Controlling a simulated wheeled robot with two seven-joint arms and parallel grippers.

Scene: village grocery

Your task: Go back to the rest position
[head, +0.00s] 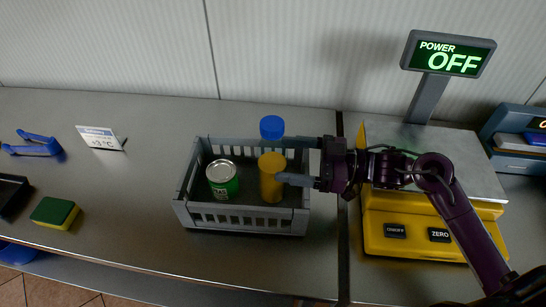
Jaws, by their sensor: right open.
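My right gripper (284,161) reaches in from the right over the right side of a grey basket (247,219). Its jaws are open, with one finger behind and above the other in the picture. A yellow cylinder (271,184) stands in the basket at the fingers; the front finger overlaps its right edge, and I cannot tell whether they touch. A blue cylinder (271,127) shows just beyond the rear finger. A green can with a silver lid (223,182) stands in the basket to the left. My left gripper is not in view.
A yellow scale (413,220) stands right of the basket under my right arm, with a display (448,54) reading POWER OFF.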

